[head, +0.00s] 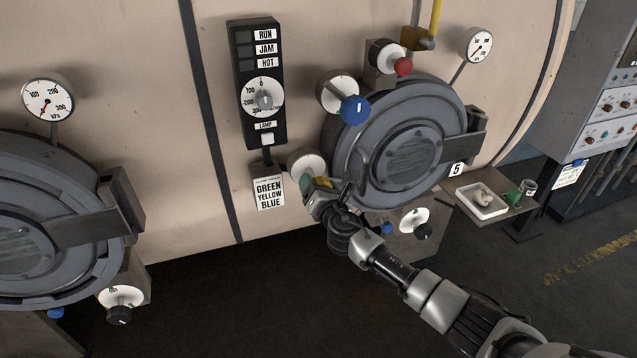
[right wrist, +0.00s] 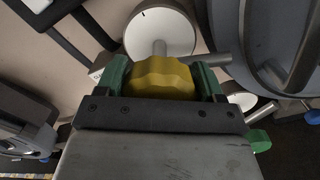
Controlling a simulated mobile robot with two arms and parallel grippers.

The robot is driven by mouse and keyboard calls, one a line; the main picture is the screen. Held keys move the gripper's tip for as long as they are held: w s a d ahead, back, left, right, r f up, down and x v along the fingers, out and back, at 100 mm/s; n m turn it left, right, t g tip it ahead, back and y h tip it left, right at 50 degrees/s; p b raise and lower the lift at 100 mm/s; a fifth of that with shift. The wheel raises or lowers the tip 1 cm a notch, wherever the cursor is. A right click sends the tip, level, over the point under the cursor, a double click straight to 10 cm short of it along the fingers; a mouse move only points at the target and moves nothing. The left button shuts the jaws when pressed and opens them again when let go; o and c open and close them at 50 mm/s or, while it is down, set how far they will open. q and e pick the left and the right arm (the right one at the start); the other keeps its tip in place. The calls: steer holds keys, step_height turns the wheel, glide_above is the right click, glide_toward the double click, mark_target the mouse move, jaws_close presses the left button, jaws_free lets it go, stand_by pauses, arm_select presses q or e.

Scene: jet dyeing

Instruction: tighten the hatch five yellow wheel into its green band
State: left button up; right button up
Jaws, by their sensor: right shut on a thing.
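The hatch five yellow wheel (right wrist: 160,78) sits between the green-padded fingers of my right gripper (right wrist: 161,80) in the right wrist view. The gripper is shut on it. Behind the wheel is a white round dial (right wrist: 160,32) on a grey stem; its green band cannot be made out. In the head view my right gripper (head: 316,188) is at the lower left of the hatch five door (head: 400,150), in front of the white dial (head: 307,163), and covers most of the wheel. The number 5 plate (head: 457,169) is right of the door. My left gripper is not in view.
A blue wheel (head: 355,110) and a red wheel (head: 403,66) stand above on the hatch. A black knob (head: 423,231) is below. A sign reading GREEN YELLOW BLUE (head: 269,193) hangs left of my gripper. A white tray (head: 481,201) lies on a shelf at right.

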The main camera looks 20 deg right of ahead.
steer(key=shift+n+p, duration=0.4)
steer(key=shift+n, duration=1)
steer(key=shift+f, duration=0.1)
steer(key=o, duration=0.9)
steer(key=s+b, duration=0.1)
steer(key=s, duration=1)
steer(key=shift+d, duration=0.15)
steer(key=shift+w, duration=0.1)
